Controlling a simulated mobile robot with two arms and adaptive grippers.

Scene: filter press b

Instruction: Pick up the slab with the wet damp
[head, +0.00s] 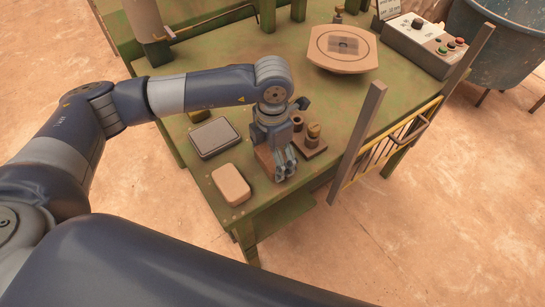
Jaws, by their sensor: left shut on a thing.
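My left gripper (285,168) points down over the near end of the green table. It is shut on a brown slab (265,159), which is mostly hidden behind the fingers. Whether this slab touches the table, I cannot tell. A tan, rounded slab (231,185) lies flat on the table to the left of the gripper, apart from it. A dark grey pad or shallow tray (214,138) lies behind the tan slab. No dampness can be made out on any of them. My right gripper is not in view.
A brown base with short posts (313,136) stands just right of the gripper. The green table (237,117) also bears an octagonal plate (343,61) and a control box (418,44). A post and yellow-railed guard (358,140) edge its right side. A blue tub (497,50) stands beyond.

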